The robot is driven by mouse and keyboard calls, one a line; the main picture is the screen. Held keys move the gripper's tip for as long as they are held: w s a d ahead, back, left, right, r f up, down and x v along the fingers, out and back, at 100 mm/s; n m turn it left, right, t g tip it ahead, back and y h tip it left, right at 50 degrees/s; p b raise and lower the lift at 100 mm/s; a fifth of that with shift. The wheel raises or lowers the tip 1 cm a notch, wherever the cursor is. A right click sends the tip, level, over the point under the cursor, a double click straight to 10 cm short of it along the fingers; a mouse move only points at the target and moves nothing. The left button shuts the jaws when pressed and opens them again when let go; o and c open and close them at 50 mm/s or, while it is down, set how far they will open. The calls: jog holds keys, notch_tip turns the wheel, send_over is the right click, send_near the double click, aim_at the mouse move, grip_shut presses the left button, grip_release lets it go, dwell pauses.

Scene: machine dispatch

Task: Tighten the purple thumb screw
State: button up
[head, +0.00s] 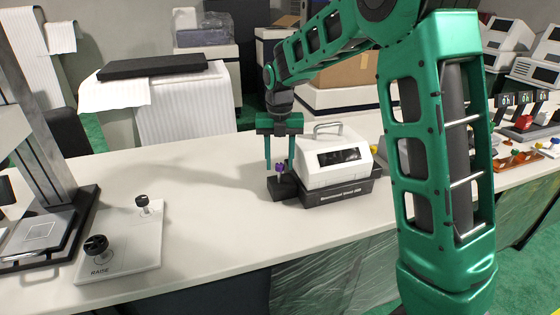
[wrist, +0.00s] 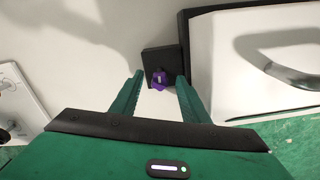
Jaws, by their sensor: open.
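The purple thumb screw (head: 280,168) stands on a small black block (head: 283,187) at the left end of a white machine with a black base. It also shows in the wrist view (wrist: 159,79), on the dark block (wrist: 155,58). My gripper (head: 280,166) is above the block, pointing down. Its two green fingers are apart, one on either side of the screw in the head view. In the wrist view the screw lies between and just beyond the fingertips (wrist: 160,76). I cannot tell whether a finger touches it.
The white machine (head: 332,160) with a carry handle stands close on the right of my gripper. A white plate with black knobs (head: 125,245) and a dark press stand lie at the left. The table between (head: 215,200) is clear. Several small devices stand at the far right.

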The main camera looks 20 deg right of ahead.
grip_shut()
jog(key=shift+d, duration=0.2)
jog(key=shift+a, duration=0.15)
